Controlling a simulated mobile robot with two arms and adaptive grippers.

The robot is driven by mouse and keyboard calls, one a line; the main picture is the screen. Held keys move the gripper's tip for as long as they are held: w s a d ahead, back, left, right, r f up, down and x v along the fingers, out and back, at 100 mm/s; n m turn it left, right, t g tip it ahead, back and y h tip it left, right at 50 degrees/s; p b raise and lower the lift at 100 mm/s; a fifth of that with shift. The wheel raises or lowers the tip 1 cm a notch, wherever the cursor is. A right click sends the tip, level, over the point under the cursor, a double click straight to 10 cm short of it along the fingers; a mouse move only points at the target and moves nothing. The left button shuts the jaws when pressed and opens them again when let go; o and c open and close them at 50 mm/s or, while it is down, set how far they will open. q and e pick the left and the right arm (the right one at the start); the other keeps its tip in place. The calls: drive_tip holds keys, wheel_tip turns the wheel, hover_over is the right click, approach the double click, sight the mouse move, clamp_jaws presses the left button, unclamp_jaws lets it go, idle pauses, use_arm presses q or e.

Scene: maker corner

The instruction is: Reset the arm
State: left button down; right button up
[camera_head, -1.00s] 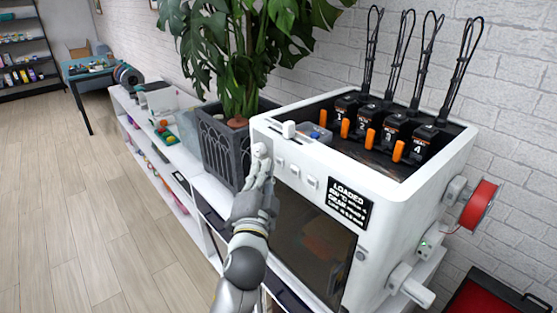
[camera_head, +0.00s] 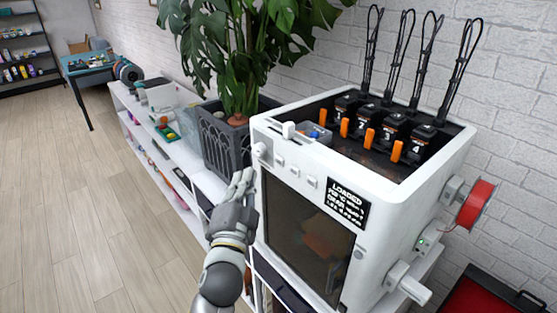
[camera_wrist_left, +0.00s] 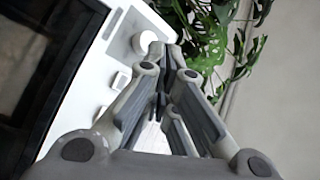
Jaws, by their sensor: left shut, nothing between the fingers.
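My left gripper (camera_head: 241,184) is shut and empty in front of the left front corner of the white printer (camera_head: 335,179), by the head view. In the left wrist view its fingers (camera_wrist_left: 167,60) come together at the tips, with the printer's front and round white knob (camera_wrist_left: 147,42) just beyond. In the head view that knob (camera_head: 262,150) sits at the upper left of the front face, above the fingertips, and looks clear of them. My right gripper is not in view.
A potted plant (camera_head: 224,145) stands left of the printer on a long white shelf (camera_head: 160,161). The printer has several numbered black units with orange levers (camera_head: 370,138) on top and a red spool (camera_head: 478,205) at its right. Open wooden floor (camera_head: 85,220) lies to the left.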

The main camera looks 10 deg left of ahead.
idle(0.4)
use_arm(q)
drive_tip(key=s+d+f+n+g+h+b, duration=0.2)
drive_tip(key=f+g, duration=0.5)
drive_tip(key=f, duration=3)
drive_tip(key=s+f+g+h, duration=0.1)
drive_tip(key=s+f+g, duration=0.2)
drive_tip(key=s+f, duration=0.65)
drive_tip(key=s+a+f+n+g, duration=0.25)
drive_tip(key=s+f+g, duration=0.25)
drive_tip(key=s+f, duration=1.25)
drive_tip(key=s+a+f+n+g, duration=0.1)
drive_tip(key=s+f, duration=0.3)
drive_tip(key=s, duration=0.6)
drive_tip(key=s+a+f+n+g+b, duration=0.1)
drive_tip(key=s+f, duration=0.4)
drive_tip(key=s, duration=0.5)
drive_tip(key=shift+s+a+f+n+g+y+b, duration=0.2)
drive_tip(key=shift+a+f+n+g+y+b, duration=0.15)
drive_tip(key=shift+a+n+g, duration=0.65)
drive_tip(key=c, duration=2.2)
unclamp_jaws()
drive_tip(key=shift+a+r+m, duration=0.1)
drive_tip(key=shift+a+m, duration=0.05)
drive_tip(key=shift+m, duration=0.1)
